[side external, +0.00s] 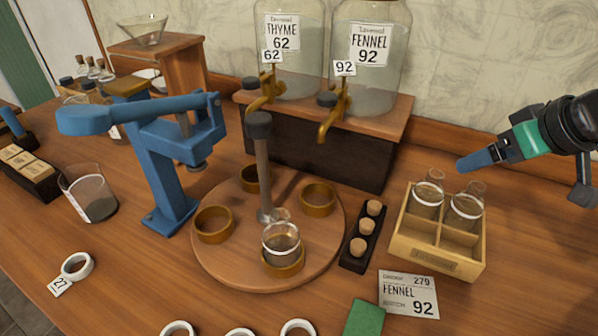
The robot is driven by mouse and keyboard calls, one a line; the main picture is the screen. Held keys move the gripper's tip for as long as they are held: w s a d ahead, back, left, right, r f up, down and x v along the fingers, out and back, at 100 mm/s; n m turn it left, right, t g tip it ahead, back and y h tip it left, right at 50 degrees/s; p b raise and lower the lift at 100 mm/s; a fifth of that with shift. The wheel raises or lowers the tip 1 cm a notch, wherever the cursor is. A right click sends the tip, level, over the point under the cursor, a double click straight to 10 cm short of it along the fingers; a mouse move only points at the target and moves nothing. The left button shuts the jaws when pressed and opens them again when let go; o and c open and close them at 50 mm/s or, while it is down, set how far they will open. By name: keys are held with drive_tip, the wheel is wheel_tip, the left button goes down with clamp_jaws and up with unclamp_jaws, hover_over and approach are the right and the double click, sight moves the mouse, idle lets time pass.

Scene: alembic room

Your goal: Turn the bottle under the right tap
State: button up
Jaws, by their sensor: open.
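A clear glass bottle (281,242) stands upright in the front brass-coloured ring of a round wooden turntable (225,266). A grey post with a dark knob (259,127) rises from the turntable's middle. The right tap (334,112) is brass, on the glass jar (371,60) labelled FENNEL 92. The bottle is nearer the camera and left of that tap, not under it. My gripper (466,163) has blue fingers and is open and empty. It is at the right, above the wooden crate and well apart from the turntable; its fingers overlap in this view.
The left jar (289,50) is labelled THYME 62. A wooden crate (432,262) holds two bottles. A dark corked rack (351,262) lies between crate and turntable. A FENNEL 92 card (408,294) lies in front. A blue press (160,165) stands left of the turntable.

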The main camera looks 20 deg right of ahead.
wheel_tip(320, 180, up, 9)
drive_tip(key=n+t+y, duration=0.4)
drive_tip(key=n+y, duration=0.3)
approach(258, 117)
drive_tip(key=w+a+r, duration=0.2)
drive_tip(key=w+r, duration=0.1)
drive_tip(key=shift+y, duration=0.3)
drive_tip(key=f, duration=0.5)
drive_tip(key=shift+w+a+f, duration=0.1)
drive_tip(key=shift+w+a, duration=0.05)
drive_tip(key=shift+w, duration=0.2)
drive_tip(key=shift+x, duration=2.7)
clamp_jaws()
